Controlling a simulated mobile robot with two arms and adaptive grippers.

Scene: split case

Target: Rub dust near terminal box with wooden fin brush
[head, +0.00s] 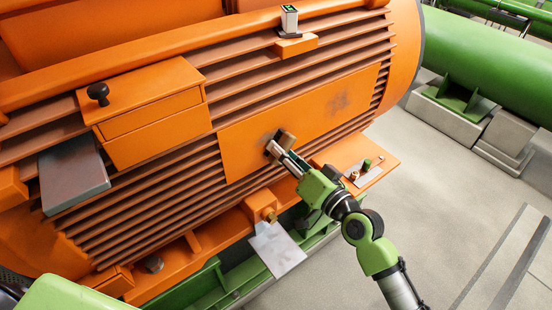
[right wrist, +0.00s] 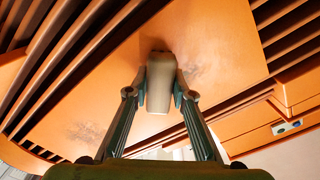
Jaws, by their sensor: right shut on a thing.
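The wooden brush (head: 286,138) is held in my right gripper (head: 284,155), with its end at the flat orange panel (head: 240,150); whether it touches is hard to tell. In the right wrist view the fingers close on both sides of the pale brush body (right wrist: 159,85); its bristles are hidden. One dark dust smudge (head: 338,103) lies on the panel up and right of the brush. Another smudge (right wrist: 197,72) shows close beside the brush in the right wrist view. The orange terminal box (head: 155,130) with a black knob stands left of the panel. My left gripper is out of view.
Cooling fins run around the panel. A grey plate (head: 73,175) sits at left and a small device (head: 289,18) on top. An orange shelf (head: 375,155) with small parts juts out behind my right gripper. A grey plate (head: 276,248) hangs below. Open floor lies right.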

